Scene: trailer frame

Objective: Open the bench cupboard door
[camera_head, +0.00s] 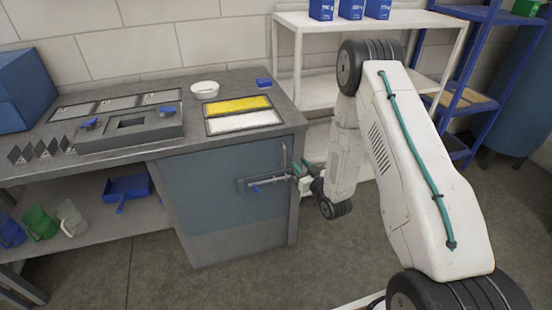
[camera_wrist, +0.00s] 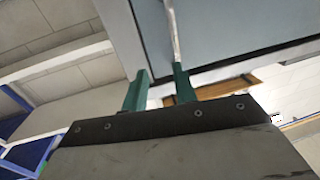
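The bench cupboard door (camera_head: 222,190) is a blue-grey panel under the right part of the bench. It looks shut, with no gap that I can make out. A pale bar, seemingly the handle (camera_wrist: 172,32), runs down to the right finger. I cannot tell whether they touch.
The bench top (camera_head: 285,112) holds a white bowl (camera_head: 205,90) and trays. A white shelf unit (camera_head: 300,22) stands behind my arm. The floor (camera_head: 215,284) before the door is clear.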

